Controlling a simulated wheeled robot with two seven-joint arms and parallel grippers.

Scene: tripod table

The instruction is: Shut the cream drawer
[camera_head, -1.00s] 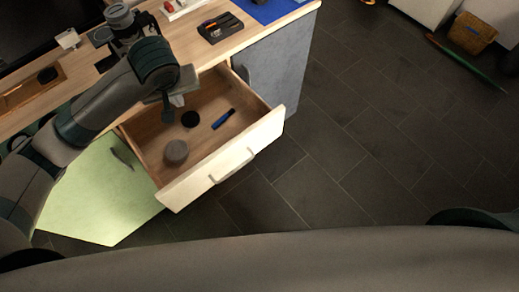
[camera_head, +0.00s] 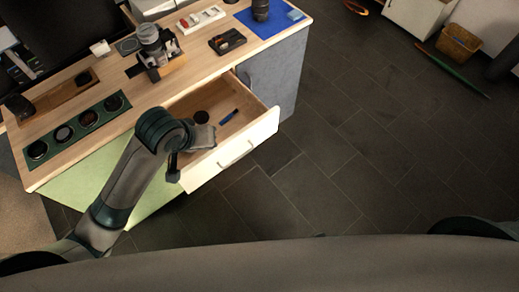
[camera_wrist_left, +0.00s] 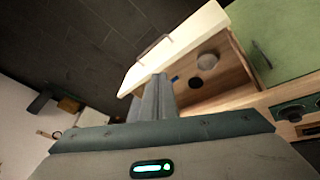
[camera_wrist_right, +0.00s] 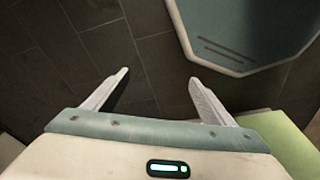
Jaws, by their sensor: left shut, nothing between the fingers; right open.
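The cream drawer (camera_head: 250,147) stands open from the wooden desk, its front panel and handle facing the lower right. It also shows in the left wrist view (camera_wrist_left: 178,42). Inside lie a black round thing (camera_head: 201,117), a blue thing (camera_head: 229,116) and a grey round thing (camera_wrist_left: 207,60), which my arm hides in the head view. My left gripper (camera_head: 205,137) is over the drawer's left part. Its shut, empty fingers (camera_wrist_left: 160,78) overlap the drawer near its front panel; I cannot tell if they touch. My right gripper (camera_wrist_right: 160,77) is open and empty above the dark floor.
The desk top (camera_head: 195,62) holds a camera-like device (camera_head: 158,50), a black case (camera_head: 227,41), a blue mat (camera_head: 262,22) and a tray of round items (camera_head: 80,126). A green panel (camera_head: 85,185) is below left. The floor (camera_head: 350,150) right of the drawer is clear.

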